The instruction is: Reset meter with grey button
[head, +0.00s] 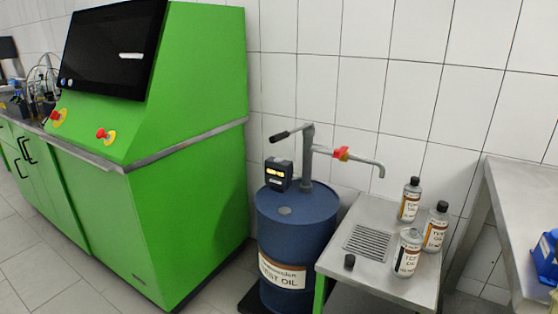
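The meter (278,174) is a small dark box with a lit yellowish display, on top of the blue oil drum (290,238) near the middle of the head view. A pale spot shows below its display, but the grey button is too small to make out for certain. A hand pump (308,150) with a dark handle, a red valve lever (341,154) and a curved spout rises from the drum beside the meter. My gripper does not show in the head view.
A steel drip table (340,270) with a grille stands right of the drum. It bears several test oil bottles (411,199) and a black cap (350,261). A green console (190,220) with red buttons stands left. A steel bench (520,210) is at the right edge.

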